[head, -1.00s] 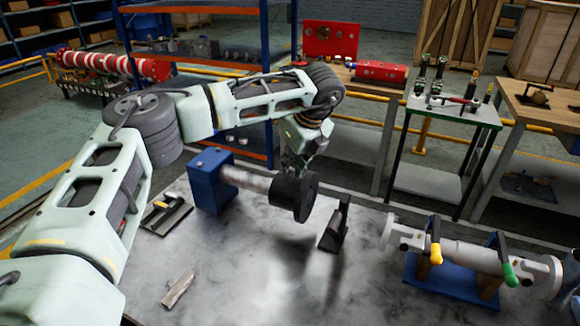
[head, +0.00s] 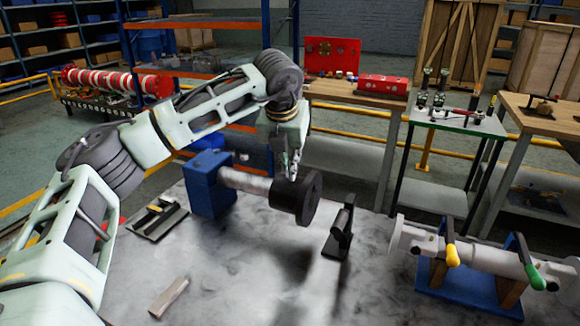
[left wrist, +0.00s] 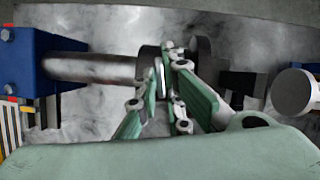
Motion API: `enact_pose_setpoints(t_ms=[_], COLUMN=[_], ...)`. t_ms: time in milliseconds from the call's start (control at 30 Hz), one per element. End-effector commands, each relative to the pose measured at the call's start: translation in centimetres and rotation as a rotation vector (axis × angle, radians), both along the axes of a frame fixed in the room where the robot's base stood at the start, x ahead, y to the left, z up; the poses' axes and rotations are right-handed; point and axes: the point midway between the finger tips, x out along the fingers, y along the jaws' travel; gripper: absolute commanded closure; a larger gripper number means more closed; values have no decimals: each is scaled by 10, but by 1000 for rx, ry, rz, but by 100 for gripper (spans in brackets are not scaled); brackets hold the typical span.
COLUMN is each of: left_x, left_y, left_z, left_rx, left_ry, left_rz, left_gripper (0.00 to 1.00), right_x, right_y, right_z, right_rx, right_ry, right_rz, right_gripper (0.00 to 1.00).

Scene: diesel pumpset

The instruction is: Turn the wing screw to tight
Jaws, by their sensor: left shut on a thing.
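A grey shaft (head: 246,182) runs from a blue block (head: 205,186) to a black collar with a flange (head: 311,198) on the table. My left gripper (head: 292,170) is at the top of the black collar, pointing down. In the left wrist view its green fingers (left wrist: 168,75) are closed on a thin, pale piece (left wrist: 160,76) at the collar, which looks like the wing screw. The fingers hide most of the screw, so its angle cannot be told. My right gripper is in neither view.
A dark stand (head: 341,232) is just right of the flange. A pipe with yellow and green handles (head: 480,256) lies on a blue cradle at the right. A small metal bar (head: 168,297) lies at the front left. The front middle of the table (head: 265,280) is clear.

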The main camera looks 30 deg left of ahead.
Motion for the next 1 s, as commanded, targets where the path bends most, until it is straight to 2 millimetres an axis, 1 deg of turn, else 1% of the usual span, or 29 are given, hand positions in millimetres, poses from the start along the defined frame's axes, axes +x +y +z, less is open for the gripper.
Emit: enact_pose_setpoints(t_ms=[167, 467, 667, 1000], left_x=[0, 0, 0, 2], left_y=[2, 3, 5, 6], left_z=[0, 2, 3, 5], left_rx=[-2, -3, -2, -3], left_ry=[0, 1, 1, 1], left_rz=[-168, -450, -640, -962], left_gripper=[100, 100, 100, 100], right_x=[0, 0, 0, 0], right_y=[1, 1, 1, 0], right_z=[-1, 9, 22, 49], right_rx=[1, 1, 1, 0], right_ry=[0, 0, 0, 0], right_rz=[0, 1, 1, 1], right_gripper=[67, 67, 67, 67])
